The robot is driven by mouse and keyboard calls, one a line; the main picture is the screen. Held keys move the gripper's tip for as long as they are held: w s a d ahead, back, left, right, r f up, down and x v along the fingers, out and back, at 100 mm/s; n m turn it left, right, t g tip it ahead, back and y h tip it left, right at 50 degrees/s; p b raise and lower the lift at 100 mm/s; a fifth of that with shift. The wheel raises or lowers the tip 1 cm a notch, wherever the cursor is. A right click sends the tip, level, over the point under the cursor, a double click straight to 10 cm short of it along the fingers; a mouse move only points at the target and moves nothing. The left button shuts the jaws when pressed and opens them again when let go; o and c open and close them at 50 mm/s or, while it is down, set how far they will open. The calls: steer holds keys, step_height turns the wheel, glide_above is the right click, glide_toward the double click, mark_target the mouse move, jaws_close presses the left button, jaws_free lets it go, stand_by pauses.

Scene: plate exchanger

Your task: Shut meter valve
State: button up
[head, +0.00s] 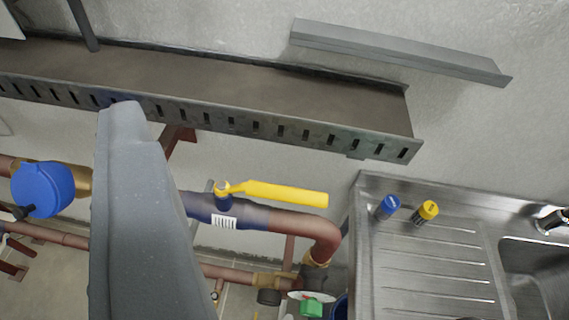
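The valve has a yellow lever (285,193) on a blue body (225,205) with a white barcode label, just right of centre-left in the head view. The lever points right, roughly in line with the pipe beneath it. A blue round meter (42,190) sits on the same pipe line at the far left. My gripper (122,108) shows as a grey shape rising from the bottom edge, between the meter and the valve in the picture. It hides part of the pipe. It looks apart from the lever, and its fingers cannot be told apart.
A slotted metal cable tray (230,90) runs along the wall above the pipe. The brown pipe (310,224) bends down at the right. A steel sink (430,265) with a blue cap (387,207) and a yellow cap (426,211) stands at the lower right.

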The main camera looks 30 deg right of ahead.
steer(key=shift+o, duration=1)
steer(key=n+g+p, duration=1.1)
steer(key=g+p, duration=0.4)
steer(key=p, duration=0.7)
glide_above(292, 192)
step_height(292, 192, down, 12)
step_height(292, 192, down, 13)
steer(key=shift+f+p, duration=0.1)
steer(key=shift+p, duration=0.85)
jaws_close()
